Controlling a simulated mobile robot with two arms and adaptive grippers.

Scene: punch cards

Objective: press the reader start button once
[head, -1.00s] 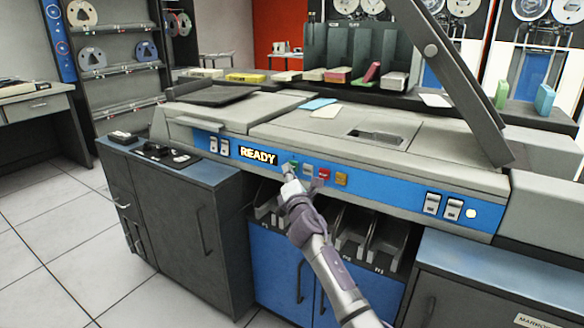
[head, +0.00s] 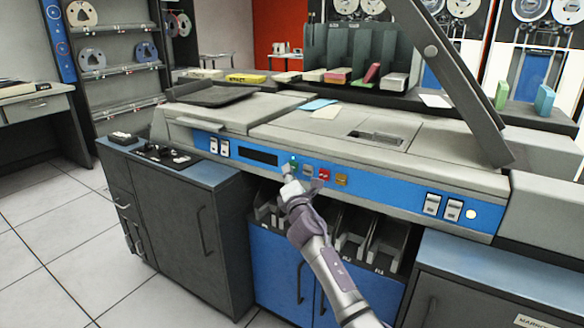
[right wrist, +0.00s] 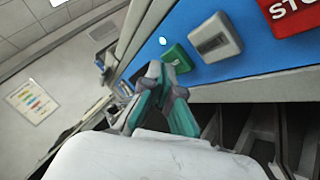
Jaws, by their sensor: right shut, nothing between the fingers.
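The green button (head: 293,160) sits on the blue front panel of the card reader (head: 395,190), just right of a dark display window (head: 258,156). My right gripper (head: 289,175) is shut and empty, with its tips just below and in front of the green button. In the right wrist view the shut fingers (right wrist: 163,72) end close beside the green button (right wrist: 178,58); whether they touch it I cannot tell. A small light (right wrist: 163,41) glows by the button. My left gripper is not in view.
Right of the green button are a grey button (head: 308,169), a red stop button (head: 324,174) and an amber button (head: 341,180). Rocker switches (head: 432,204) are farther right. Open card bins (head: 385,245) lie below the panel. A raised lid arm (head: 455,80) stands at right.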

